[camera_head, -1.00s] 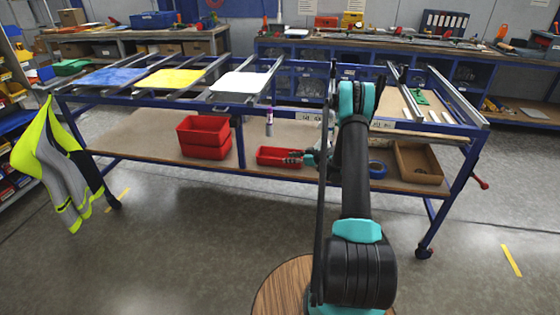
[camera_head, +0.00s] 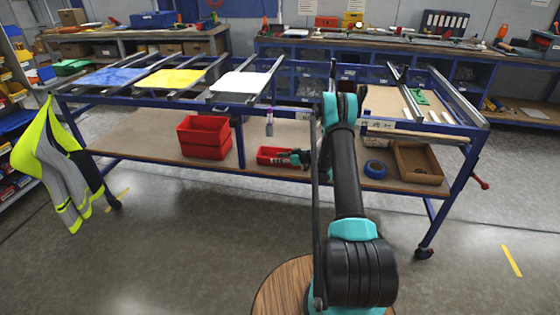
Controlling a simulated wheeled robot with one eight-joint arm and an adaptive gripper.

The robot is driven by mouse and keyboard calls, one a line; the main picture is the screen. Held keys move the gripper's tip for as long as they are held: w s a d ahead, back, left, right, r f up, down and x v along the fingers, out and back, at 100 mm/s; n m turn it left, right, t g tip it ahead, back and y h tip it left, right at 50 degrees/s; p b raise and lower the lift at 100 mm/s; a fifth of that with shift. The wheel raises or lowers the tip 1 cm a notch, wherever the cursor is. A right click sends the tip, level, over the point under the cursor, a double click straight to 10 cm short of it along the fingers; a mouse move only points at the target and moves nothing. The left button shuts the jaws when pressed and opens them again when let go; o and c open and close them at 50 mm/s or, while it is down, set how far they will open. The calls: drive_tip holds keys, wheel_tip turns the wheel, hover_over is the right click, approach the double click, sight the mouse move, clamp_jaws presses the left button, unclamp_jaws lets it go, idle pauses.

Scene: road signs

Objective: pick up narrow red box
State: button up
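The narrow red box (camera_head: 266,156) is a small open red tray on the lower shelf of the blue-framed table, near the middle. My arm hides the shelf just to the right of the gripper.
Larger stacked red boxes (camera_head: 204,137) stand left on the lower shelf. A bottle (camera_head: 269,122) is just behind the narrow box. A blue tape roll (camera_head: 375,169) and a cardboard box (camera_head: 418,163) are to the right. The table's upper frame (camera_head: 180,103) runs above the shelf.

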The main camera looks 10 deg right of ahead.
clamp_jaws()
idle(0.3)
